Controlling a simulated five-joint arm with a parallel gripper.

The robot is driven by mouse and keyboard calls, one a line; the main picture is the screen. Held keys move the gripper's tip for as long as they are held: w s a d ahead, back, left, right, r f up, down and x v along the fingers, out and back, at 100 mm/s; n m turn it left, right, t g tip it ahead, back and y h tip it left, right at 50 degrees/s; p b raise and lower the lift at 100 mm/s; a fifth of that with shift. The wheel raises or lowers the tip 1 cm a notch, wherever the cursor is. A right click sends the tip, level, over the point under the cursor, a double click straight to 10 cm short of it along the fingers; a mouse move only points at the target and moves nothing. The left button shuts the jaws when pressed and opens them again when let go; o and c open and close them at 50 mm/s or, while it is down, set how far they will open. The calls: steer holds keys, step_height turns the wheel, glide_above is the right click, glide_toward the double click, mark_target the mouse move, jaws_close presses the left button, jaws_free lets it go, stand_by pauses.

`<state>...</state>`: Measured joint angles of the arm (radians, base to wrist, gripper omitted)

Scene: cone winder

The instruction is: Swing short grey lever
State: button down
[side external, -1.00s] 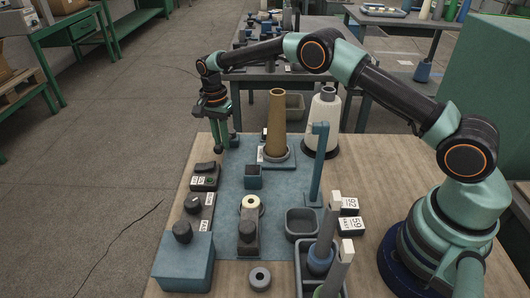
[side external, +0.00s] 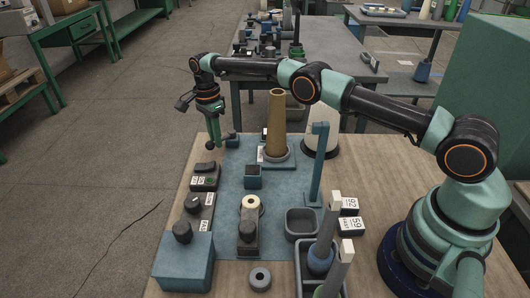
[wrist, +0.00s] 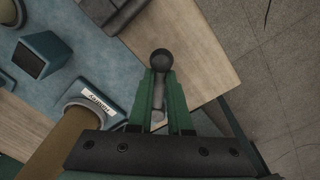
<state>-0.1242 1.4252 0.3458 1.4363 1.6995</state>
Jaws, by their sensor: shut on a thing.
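The short grey lever (wrist: 158,92) shows in the wrist view as a slim grey rod with a dark round knob (wrist: 161,60). My gripper (wrist: 162,85) has its two green fingers on either side of the rod, shut on it, with the knob standing out past the fingertips. In the side view my gripper (side external: 215,139) is at the far left edge of the wooden table, and the dark knob shows at its tips. The lever's rod and pivot are mostly hidden there by the fingers.
A brown cone (side external: 276,122) stands right of my gripper, with a white cone (side external: 322,135) behind my arm. A dark switch box (side external: 205,178) lies nearer the camera. A blue post (side external: 319,165) rises mid-table. Open floor lies to the left.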

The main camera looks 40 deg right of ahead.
steer(key=shift+s+a+f, duration=0.1)
steer(key=shift+a+f, duration=0.1)
steer(key=shift+a, duration=0.05)
steer(key=c, duration=1)
jaws_free()
steer(key=shift+o, duration=0.8)
steer(key=shift+r, duration=0.1)
steer(key=shift+d, duration=0.1)
steer(key=shift+r, duration=0.1)
